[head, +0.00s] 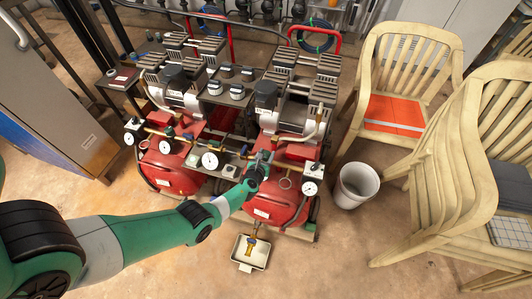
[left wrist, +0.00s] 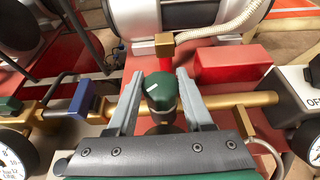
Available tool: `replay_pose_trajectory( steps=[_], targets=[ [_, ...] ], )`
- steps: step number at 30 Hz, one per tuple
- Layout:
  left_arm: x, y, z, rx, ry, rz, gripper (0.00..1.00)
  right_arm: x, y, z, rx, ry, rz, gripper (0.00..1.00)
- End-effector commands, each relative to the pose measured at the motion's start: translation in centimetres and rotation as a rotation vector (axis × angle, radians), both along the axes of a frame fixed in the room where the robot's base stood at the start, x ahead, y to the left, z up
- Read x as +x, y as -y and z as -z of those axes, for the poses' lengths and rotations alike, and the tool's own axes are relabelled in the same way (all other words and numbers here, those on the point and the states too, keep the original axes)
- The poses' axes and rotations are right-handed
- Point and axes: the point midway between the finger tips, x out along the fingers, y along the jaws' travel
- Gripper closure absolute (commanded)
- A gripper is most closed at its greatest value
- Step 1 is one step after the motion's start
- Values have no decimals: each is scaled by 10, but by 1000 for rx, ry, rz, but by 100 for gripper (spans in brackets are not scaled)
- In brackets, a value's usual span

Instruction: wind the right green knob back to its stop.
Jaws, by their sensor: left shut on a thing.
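The right green knob (left wrist: 161,88) sits upright on the brass pipe (left wrist: 235,101) in the left wrist view, with a short white mark on its top slanting up to the right. My left gripper (left wrist: 158,78) has one finger on each side of it and is shut on it. In the head view my left gripper (head: 264,160) is at the front pipe of the right-hand red compressor (head: 278,203), and it hides the knob there. My right gripper is in neither view.
Dial gauges flank the pipe, one at left (left wrist: 14,158) and one at right (left wrist: 314,146) in the wrist view. A blue valve handle (left wrist: 80,97) is close left of the knob. A white bucket (head: 356,185) and a tray (head: 243,262) stand on the floor.

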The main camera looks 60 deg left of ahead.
Motion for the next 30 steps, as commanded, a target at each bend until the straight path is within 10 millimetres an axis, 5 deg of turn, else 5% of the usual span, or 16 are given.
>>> replay_pose_trajectory(
  steps=[25, 26, 30],
  targets=[
    [-1, 0, 0, 0, -2, -177, 100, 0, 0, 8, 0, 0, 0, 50],
    [-1, 0, 0, 0, -2, -177, 44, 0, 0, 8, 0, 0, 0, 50],
    [-1, 0, 0, 0, -2, -176, 19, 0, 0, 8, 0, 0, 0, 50]
  ],
)
